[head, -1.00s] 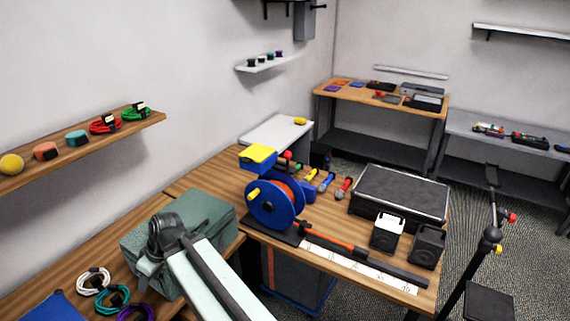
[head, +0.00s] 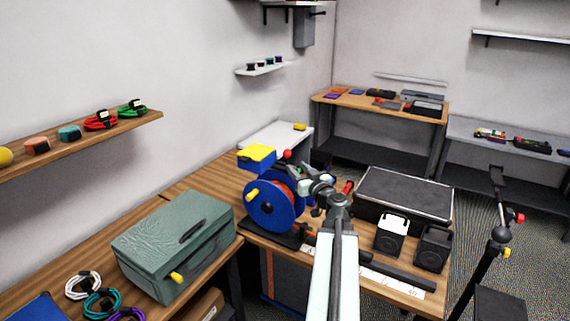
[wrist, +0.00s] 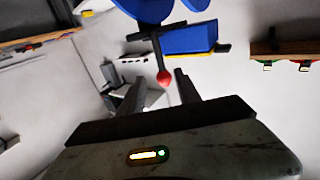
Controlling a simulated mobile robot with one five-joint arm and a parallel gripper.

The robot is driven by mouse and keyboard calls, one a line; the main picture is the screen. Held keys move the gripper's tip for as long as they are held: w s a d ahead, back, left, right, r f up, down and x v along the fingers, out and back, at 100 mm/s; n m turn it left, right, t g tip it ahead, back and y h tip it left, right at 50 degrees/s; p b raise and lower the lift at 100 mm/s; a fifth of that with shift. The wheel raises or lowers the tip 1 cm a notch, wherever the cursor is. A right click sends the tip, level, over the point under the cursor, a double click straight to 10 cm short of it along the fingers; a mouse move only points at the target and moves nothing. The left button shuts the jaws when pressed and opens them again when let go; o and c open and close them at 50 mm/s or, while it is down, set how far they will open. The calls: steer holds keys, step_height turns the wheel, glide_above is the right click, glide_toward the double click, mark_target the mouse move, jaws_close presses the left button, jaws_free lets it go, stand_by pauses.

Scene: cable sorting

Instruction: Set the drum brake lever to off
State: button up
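The cable drum is a blue reel (head: 268,208) wound with orange cable on the front workbench; part of its blue flange (wrist: 145,8) shows at the top of the wrist view. The brake lever's red knob (head: 287,154) stands just above the drum in the head view. In the wrist view the red knob (wrist: 163,77) ends a dark rod and appears between my finger tips, with no contact clear. My gripper (head: 296,169) is beside the drum's upper right; in the wrist view its fingers (wrist: 158,87) are apart and empty. The off mark is not legible.
A blue box with a yellow top (head: 257,155) stands behind the drum. A black-topped case (head: 404,195), a white-faced speaker (head: 390,234) and a black speaker (head: 432,248) are to the right. A green case (head: 175,240) is on the left bench.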

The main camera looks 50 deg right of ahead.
mark_target(288, 160)
steer(key=x, duration=0.7)
steer(key=shift+w+d+f, duration=0.1)
steer(key=shift+w, duration=0.3)
jaws_close()
stand_by(0.8)
steer(key=shift+s+f, duration=0.1)
steer(key=shift+s+d+b, duration=0.1)
steer(key=shift+d+b, duration=0.05)
steer(key=shift+b, duration=0.15)
